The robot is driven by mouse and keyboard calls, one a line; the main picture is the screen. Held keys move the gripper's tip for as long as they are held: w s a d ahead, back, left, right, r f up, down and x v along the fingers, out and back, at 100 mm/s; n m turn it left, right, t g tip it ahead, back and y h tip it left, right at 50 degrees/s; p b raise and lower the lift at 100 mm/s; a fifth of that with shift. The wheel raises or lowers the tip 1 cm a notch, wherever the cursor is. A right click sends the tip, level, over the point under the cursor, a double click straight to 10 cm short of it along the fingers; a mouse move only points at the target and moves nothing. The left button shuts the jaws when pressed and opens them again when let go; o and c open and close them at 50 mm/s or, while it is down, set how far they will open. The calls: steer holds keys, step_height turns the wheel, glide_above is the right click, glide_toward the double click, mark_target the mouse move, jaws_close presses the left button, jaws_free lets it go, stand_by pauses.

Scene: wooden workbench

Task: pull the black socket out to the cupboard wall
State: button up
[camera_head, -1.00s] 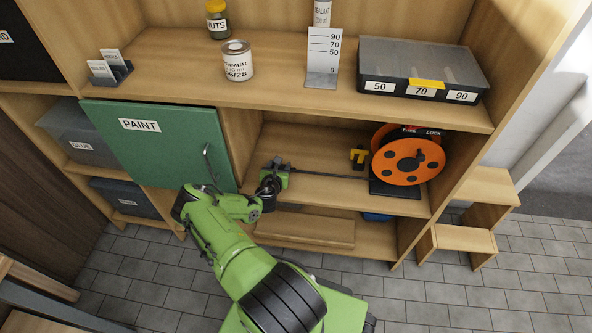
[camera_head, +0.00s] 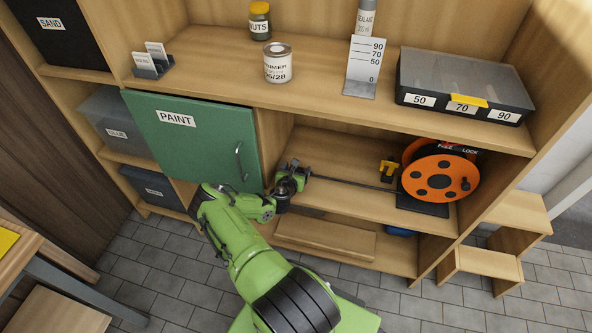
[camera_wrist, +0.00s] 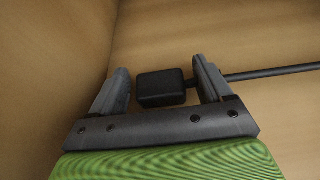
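The black socket (camera_wrist: 160,88) sits between my gripper's fingers in the wrist view, with narrow gaps on both sides. My gripper (camera_wrist: 163,85) is open around it. The black cable (camera_wrist: 265,73) leaves the socket to the right, past the right finger. The cable (camera_head: 355,184) runs nearly straight from there to the orange reel (camera_head: 437,178). The socket is hidden there. In the wrist view the wall (camera_wrist: 55,75) stands left of the left finger.
A lower shelf with a board (camera_head: 325,238) lies below. Wooden steps (camera_head: 490,262) stand at right.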

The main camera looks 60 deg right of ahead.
steer(key=p+v, duration=0.5)
steer(key=v, duration=1)
steer(key=shift+a+r, duration=0.15)
steer(key=shift+a, duration=0.2)
